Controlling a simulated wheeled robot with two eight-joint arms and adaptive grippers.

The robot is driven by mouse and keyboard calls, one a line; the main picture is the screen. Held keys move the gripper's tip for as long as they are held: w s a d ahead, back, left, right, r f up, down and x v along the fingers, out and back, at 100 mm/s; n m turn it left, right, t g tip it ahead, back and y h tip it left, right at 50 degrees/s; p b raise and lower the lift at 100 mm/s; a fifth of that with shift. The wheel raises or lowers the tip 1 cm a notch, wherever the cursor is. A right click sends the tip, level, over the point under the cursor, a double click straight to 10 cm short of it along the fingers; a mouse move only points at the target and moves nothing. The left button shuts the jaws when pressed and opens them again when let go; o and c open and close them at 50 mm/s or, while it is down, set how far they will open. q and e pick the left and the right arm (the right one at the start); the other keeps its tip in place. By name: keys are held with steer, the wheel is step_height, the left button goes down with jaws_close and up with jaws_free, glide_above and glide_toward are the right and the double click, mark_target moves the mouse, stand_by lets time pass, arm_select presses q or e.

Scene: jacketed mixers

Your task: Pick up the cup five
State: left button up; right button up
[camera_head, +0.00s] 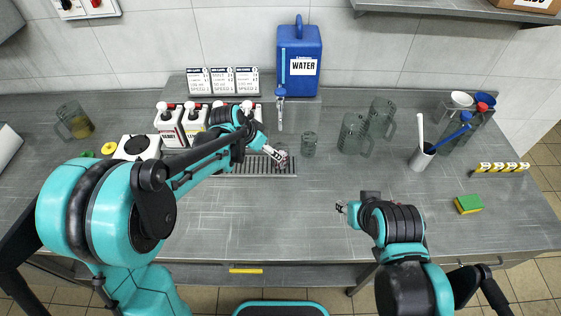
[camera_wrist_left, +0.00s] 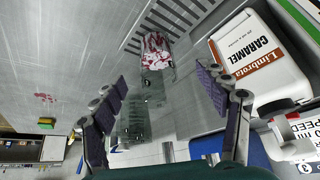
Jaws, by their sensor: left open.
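No cup shows a readable number, so I cannot tell which is cup five. A small glass with red and white streaks (camera_wrist_left: 157,52) lies ahead between the fingers of my open left gripper (camera_wrist_left: 161,78) in the left wrist view. In the head view this glass (camera_head: 281,157) is at the drip grate, right at the tips of my left gripper (camera_head: 274,153). The fingers are not closed on it. A clear small glass (camera_head: 309,144) stands just to its right. My right gripper (camera_head: 341,207) hangs at the right over the table front; its fingers are too small to read.
Two glass mugs (camera_head: 352,133) stand right of centre. Syrup bottles (camera_head: 170,126), one labelled caramel (camera_wrist_left: 255,55) in the wrist view, stand close beside the left gripper. A blue water canister (camera_head: 299,65) is behind. A mug with amber liquid (camera_head: 76,121) is far left. The front middle of the table is clear.

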arm_select(q)
steer(key=b+x, duration=0.1)
steer(key=x, duration=0.3)
steer(key=shift+d, duration=0.2)
steer(key=b+x, duration=0.1)
steer(key=x, duration=0.2)
steer(key=b+x, duration=0.1)
steer(key=x, duration=0.1)
steer(key=shift+w+d+f, duration=0.15)
steer(key=shift+w+d, duration=0.1)
steer(key=shift+d, duration=0.25)
steer(key=c, duration=1.5)
steer(key=shift+o, duration=0.2)
steer(key=shift+r, duration=0.25)
